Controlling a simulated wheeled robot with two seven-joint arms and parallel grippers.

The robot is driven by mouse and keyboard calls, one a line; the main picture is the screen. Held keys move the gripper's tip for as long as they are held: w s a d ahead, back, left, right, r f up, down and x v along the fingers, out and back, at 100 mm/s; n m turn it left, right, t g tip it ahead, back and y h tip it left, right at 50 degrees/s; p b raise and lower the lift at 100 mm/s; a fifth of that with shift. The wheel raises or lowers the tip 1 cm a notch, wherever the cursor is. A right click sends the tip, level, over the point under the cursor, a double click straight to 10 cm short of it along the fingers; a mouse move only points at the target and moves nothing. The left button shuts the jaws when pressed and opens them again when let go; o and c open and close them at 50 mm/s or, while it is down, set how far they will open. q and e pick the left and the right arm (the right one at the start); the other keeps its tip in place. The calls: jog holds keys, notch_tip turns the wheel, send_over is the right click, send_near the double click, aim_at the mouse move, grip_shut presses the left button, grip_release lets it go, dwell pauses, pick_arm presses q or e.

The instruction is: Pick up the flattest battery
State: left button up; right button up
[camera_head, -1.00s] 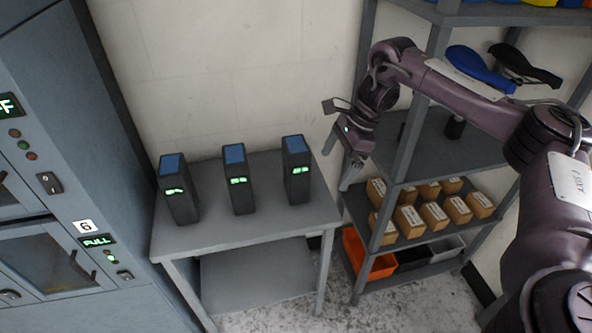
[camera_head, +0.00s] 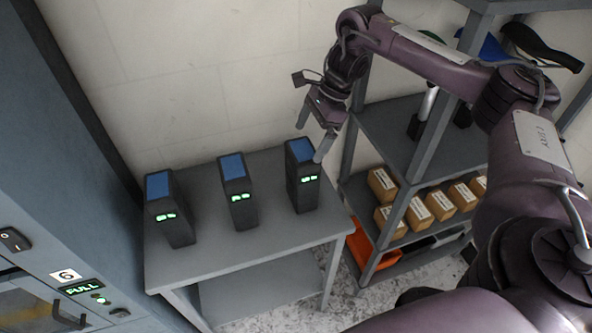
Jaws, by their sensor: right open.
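Three dark batteries with blue tops and green lit displays stand upright in a row on a grey table (camera_head: 262,250). They are the left battery (camera_head: 172,212), the middle battery (camera_head: 238,194) and the right battery (camera_head: 303,178). The display digits are too small to read surely. My right gripper (camera_head: 311,147) is open and empty, pointing down, with its fingers at the top of the right battery. One finger overlaps that battery's right edge in the picture; I cannot tell whether they touch. My left gripper is not in view.
A grey charging cabinet (camera_head: 50,200) with a "6 FULL" label stands close on the left. A shelf rack (camera_head: 425,150) on the right holds cardboard boxes (camera_head: 440,205) and an orange bin (camera_head: 375,245). A pale wall is behind the table.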

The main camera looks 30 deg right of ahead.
aim_at(308, 152)
jog(key=f, duration=0.1)
jog(key=s+a+f, duration=0.1)
jog(key=f+b, duration=0.1)
jog(key=shift+s+a+f, duration=0.1)
jog(key=shift+s+a, duration=0.2)
jog(key=shift+a, duration=0.05)
jog(key=w+f, duration=0.1)
jog(key=w+a+f+p, duration=0.1)
jog(key=f, duration=0.1)
jog(key=shift+a+f+p, duration=0.15)
jog(key=shift+a+p, duration=0.05)
jog(key=shift+p, duration=0.1)
jog(key=shift+s+a, duration=0.1)
jog(key=shift+s, duration=0.2)
jog(key=shift+w, duration=0.1)
jog(key=c, duration=1.6)
jog(key=shift+w+r, duration=0.15)
jog(key=shift+r, duration=0.05)
jog(key=shift+c, duration=0.8)
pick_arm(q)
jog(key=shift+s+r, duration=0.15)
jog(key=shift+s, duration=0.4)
